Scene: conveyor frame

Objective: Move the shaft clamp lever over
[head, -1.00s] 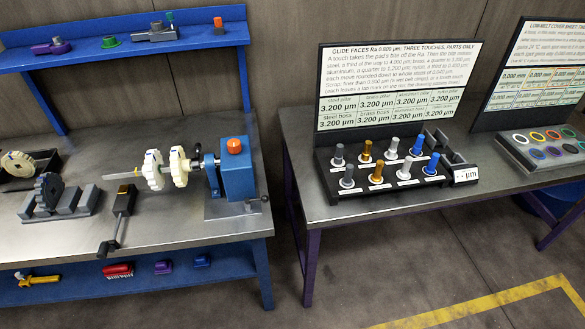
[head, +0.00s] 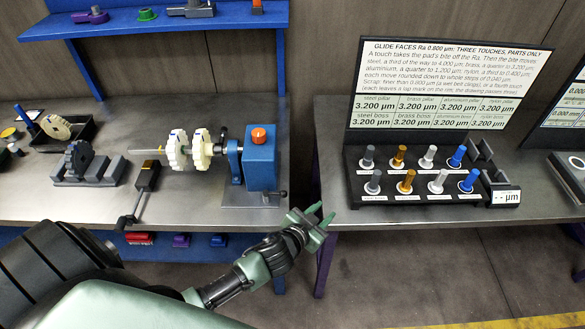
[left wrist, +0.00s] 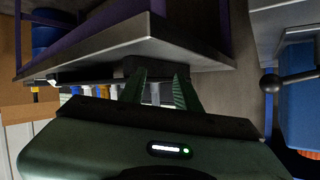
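A blue shaft block (head: 262,165) with an orange knob stands at the right end of the left bench and bears a shaft with two white gears (head: 188,152). A short grey lever with a dark ball end (head: 282,193) sticks out low at its right side. It also shows at the right of the left wrist view (left wrist: 270,84). A separate black lever unit (head: 148,177) with a cranked handle lies left of the block; which lever is the shaft clamp's is not marked. My left gripper (head: 319,214) is open and empty, right of and nearer than the ball-ended lever. My right gripper is out of view.
The right table (head: 420,210) bears a black rack of pillars and bosses (head: 412,184) and a sign (head: 450,85). A gap separates it from the left bench. A dark gear on a grey stand (head: 88,170) and a blue shelf (head: 180,22) stand at left.

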